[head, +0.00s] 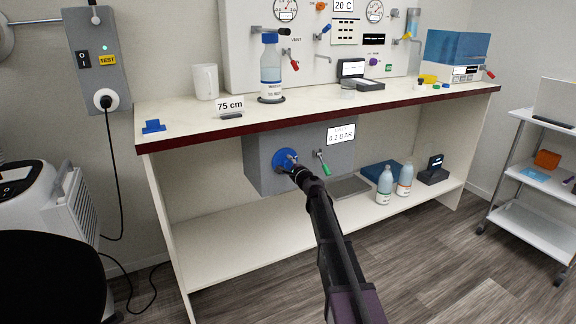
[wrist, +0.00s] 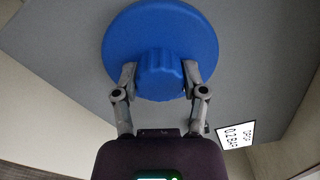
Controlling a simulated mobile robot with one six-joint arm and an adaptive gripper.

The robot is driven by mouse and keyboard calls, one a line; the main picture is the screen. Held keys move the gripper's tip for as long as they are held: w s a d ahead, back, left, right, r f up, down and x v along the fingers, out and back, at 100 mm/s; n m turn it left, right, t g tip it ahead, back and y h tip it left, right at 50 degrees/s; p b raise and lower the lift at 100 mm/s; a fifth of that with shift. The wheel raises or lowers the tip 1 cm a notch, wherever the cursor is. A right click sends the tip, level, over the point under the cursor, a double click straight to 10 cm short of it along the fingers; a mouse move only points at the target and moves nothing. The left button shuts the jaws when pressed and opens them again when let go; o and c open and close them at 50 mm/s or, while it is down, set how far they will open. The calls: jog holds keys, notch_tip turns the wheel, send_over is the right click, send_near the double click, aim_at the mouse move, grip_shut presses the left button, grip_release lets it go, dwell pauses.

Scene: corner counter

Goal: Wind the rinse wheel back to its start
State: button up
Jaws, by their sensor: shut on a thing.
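The rinse wheel is a blue round disc (head: 280,160) with a raised ribbed hub, on the front of a grey box (head: 262,176) under the counter. In the wrist view the blue wheel (wrist: 160,25) fills the upper middle. My gripper (wrist: 160,75) has one finger on each side of the hub and is shut on it. In the head view my gripper (head: 291,165) reaches the wheel from the front right and hides part of it. No mark showing the wheel's turn is visible.
The counter edge (head: 320,115) overhangs above. Two bottles (head: 385,185) stand on the lower shelf (head: 235,245) to the right.

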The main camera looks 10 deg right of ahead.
jog(key=n, duration=0.5)
jog(key=shift+w+n, duration=0.15)
jog(key=shift+n, duration=0.15)
jog(key=n, duration=0.5)
jog(key=shift+n, duration=0.3)
jog(key=o, duration=1.1)
jog(key=shift+o, duration=0.2)
jog(key=shift+f, duration=0.1)
jog(key=shift+s, duration=0.2)
jog(key=v, duration=1.1)
jog(key=shift+s, duration=0.35)
jog(key=shift+d, duration=0.15)
